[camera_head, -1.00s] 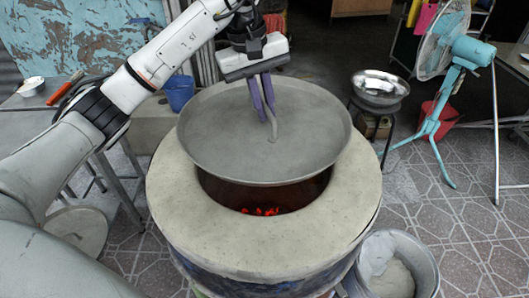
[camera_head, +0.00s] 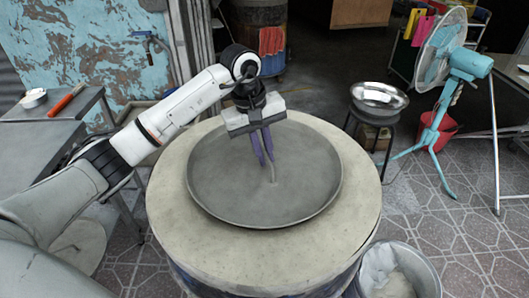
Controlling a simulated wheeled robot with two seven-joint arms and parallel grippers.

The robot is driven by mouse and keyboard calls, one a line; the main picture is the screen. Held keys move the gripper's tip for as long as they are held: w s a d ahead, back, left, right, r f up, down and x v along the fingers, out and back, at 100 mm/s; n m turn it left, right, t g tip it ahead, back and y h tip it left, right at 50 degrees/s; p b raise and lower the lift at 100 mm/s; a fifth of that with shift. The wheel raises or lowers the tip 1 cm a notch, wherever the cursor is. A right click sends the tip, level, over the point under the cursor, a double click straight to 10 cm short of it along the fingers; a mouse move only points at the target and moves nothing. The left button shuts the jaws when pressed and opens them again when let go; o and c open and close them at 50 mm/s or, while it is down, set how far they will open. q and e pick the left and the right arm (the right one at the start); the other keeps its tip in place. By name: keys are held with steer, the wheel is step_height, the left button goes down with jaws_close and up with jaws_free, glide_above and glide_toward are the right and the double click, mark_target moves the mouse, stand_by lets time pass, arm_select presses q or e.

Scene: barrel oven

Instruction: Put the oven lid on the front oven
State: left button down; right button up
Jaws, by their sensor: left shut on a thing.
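The round grey oven lid (camera_head: 225,190) lies over the opening of the front oven (camera_head: 185,245), a barrel with a broad pale rim. The lid looks level and covers the opening; no glow shows around it. My left gripper (camera_head: 269,165) is above the lid, its purple fingers pointing down and shut on the lid's small handle (camera_head: 272,175). Whether the lid's whole edge touches the oven top is hard to tell. My right gripper is not in view.
A metal bowl (camera_head: 379,95) on a stand and a teal fan (camera_head: 445,75) stand at the right. A bucket (camera_head: 405,262) is at the oven's front right. A table (camera_head: 60,120) is at the left. Another barrel (camera_head: 245,20) stands behind.

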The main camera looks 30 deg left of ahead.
mark_target(256, 169)
arm_select(q)
steer(key=shift+f, duration=0.1)
steer(key=c, duration=1.8)
jaws_free()
steer(key=shift+c, duration=0.2)
step_height(256, 169, up, 12)
steer(key=s+a, duration=0.1)
steer(key=shift+s+a, duration=0.3)
steer(key=shift+s, duration=0.1)
